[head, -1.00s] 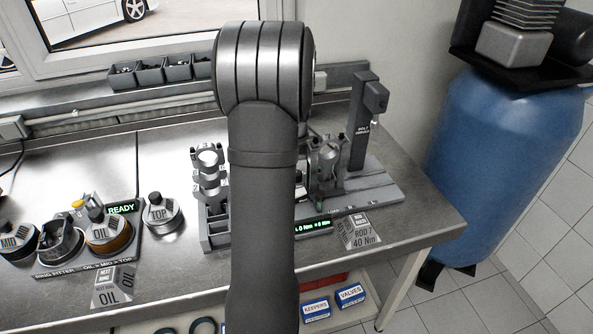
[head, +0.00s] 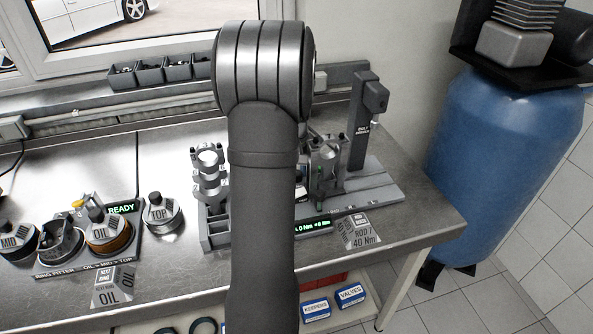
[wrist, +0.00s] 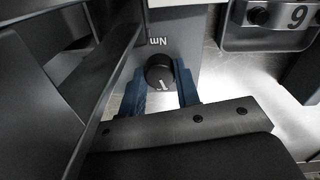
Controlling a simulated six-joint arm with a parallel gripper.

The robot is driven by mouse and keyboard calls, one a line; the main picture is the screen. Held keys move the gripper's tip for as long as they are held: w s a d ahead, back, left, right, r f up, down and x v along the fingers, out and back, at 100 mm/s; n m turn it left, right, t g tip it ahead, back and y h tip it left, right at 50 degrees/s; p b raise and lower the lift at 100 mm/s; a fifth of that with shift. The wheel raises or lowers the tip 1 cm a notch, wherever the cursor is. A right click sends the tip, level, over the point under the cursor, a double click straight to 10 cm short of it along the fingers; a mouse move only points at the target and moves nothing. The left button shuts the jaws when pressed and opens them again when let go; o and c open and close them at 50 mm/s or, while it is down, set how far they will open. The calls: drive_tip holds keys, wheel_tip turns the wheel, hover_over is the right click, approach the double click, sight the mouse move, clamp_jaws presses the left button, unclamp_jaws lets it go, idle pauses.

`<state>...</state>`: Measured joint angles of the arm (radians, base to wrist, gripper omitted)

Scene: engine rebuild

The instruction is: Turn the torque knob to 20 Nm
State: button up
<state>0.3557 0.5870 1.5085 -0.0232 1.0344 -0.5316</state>
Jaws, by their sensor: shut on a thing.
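The torque knob (wrist: 157,66) is small, round and black, with a white pointer mark that faces the lower part of the wrist view. It sits on a grey panel (wrist: 176,25) with upside-down "Nm" lettering beside it. My gripper (wrist: 161,74) has its two blue fingers on either side of the knob and is shut on it. The scale value at the pointer cannot be read. In the head view my arm hides the knob and the gripper. A green-lit display (head: 312,225) shows partly beside my arm, with "0 Nm" readable.
A card (head: 362,233) reading "ROD 7 40 Nm" stands right of the display. A rod stand (head: 326,165) and a tall dark post (head: 358,135) stand close behind. In the wrist view a plate marked 6 or 9 (wrist: 285,18) lies at the upper right. Ring fitter parts (head: 90,235) stand left.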

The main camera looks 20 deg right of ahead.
idle(0.3)
drive_tip(key=o, duration=1)
drive_tip(key=shift+c, duration=0.2)
drive_tip(key=shift+r, duration=0.1)
wheel_tip(320, 180, up, 17)
drive_tip(key=shift+a+r, duration=0.15)
drive_tip(key=shift+a, duration=0.05)
